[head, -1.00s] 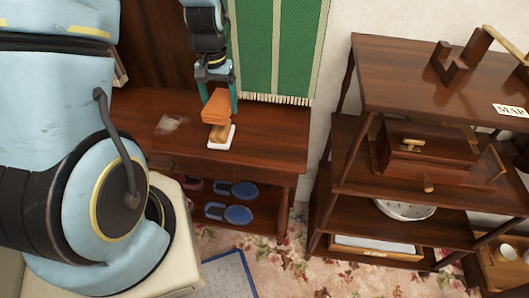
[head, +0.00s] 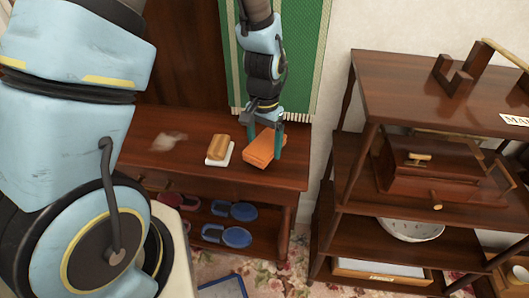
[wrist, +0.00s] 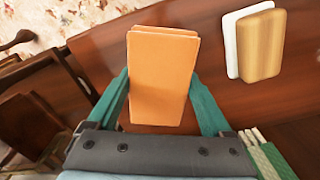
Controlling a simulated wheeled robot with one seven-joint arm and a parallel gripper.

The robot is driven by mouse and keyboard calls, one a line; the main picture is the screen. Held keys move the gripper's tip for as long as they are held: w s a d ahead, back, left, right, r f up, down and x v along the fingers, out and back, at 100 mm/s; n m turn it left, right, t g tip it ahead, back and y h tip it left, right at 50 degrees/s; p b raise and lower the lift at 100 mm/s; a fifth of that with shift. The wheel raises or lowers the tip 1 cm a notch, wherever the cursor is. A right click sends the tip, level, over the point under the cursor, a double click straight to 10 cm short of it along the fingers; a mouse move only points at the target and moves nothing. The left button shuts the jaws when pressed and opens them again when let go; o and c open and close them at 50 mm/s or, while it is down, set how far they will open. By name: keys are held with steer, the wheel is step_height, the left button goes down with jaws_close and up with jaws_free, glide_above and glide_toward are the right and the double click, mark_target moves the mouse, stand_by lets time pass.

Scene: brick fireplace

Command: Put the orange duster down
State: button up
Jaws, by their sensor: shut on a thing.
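The orange duster (head: 262,149) is a folded orange block between the two teal fingers of my gripper (head: 265,140). It is at the right end of the dark wooden bench top (head: 287,172), low over the wood; I cannot tell whether it touches. In the wrist view the duster (wrist: 162,75) fills the space between the fingertips, and my gripper (wrist: 162,90) is shut on it.
A wooden block (head: 219,147) sits on a white pad (head: 228,157) left of the duster. A pale smudge (head: 168,141) lies farther left. Blue slippers (head: 236,236) are on the shelf below. A dark shelf unit (head: 375,120) stands to the right.

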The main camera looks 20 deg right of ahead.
mark_target(264, 143)
steer(key=shift+f, duration=1.6)
steer(key=shift+f, duration=0.1)
steer(key=shift+f, duration=0.15)
steer(key=o, duration=1.2)
step_height(264, 143, up, 12)
steer(key=shift+r+b, duration=0.25)
steer(key=shift+b, duration=0.3)
steer(key=a+r+n, duration=0.1)
steer(key=a+n, duration=0.2)
steer(key=a, duration=0.6)
steer(key=w+a+r+n+t, duration=0.1)
steer(key=a+n, duration=0.2)
steer(key=a, duration=0.5)
steer(key=w+a+r+n, duration=0.1)
steer(key=a+n, duration=0.2)
steer(key=a, duration=0.6)
steer(key=shift+w+a+r+n+t, duration=0.25)
steer(key=shift+a+r+n+t, duration=0.05)
steer(key=shift+a+r, duration=0.05)
